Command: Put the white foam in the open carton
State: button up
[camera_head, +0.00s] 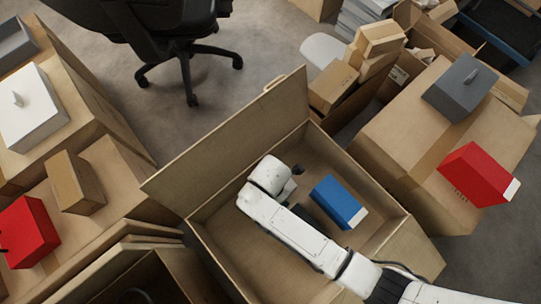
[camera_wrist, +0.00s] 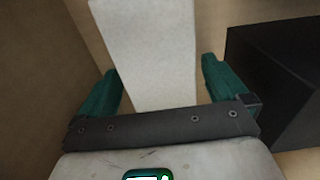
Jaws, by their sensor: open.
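The white foam (camera_wrist: 148,35) is a pale, smooth block in the wrist view, running from the top edge down between my fingers. My gripper (camera_wrist: 160,68) is open, with one green finger on each side of the foam; I cannot tell whether either touches it. In the head view the open carton (camera_head: 215,215) stands in the middle with its flaps folded out. My white arm reaches over and into it, hiding my gripper and the foam there. A blue box (camera_head: 338,203) lies inside the carton, right of my wrist.
A black block (camera_wrist: 275,75) is close to my right finger in the wrist view, and a cardboard wall (camera_wrist: 35,70) is at left. Red boxes (camera_head: 478,175) (camera_head: 28,232), a white box (camera_head: 32,108) and a grey box (camera_head: 460,88) sit on cartons around. An office chair (camera_head: 150,25) stands behind.

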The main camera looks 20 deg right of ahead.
notch_tip(320, 180, up, 12)
jog(key=p, duration=0.5)
jog(key=shift+r, duration=0.15)
jog(key=shift+d, duration=0.1)
jog(key=s+d+r+m, duration=0.2)
jog(key=s+d+m, duration=0.1)
jog(key=d+m, duration=0.3)
jog(key=s+d+r+m, duration=0.3)
jog(key=s+d+m, duration=0.1)
jog(key=d+m, duration=0.3)
jog(key=s+d+r+m+t, duration=0.1)
jog(key=s+d+r+m, duration=0.2)
jog(key=d+m, duration=0.4)
jog(key=m, duration=0.3)
jog(key=shift+s+d, duration=0.25)
jog(key=shift+s, duration=0.1)
jog(key=shift+r, duration=0.15)
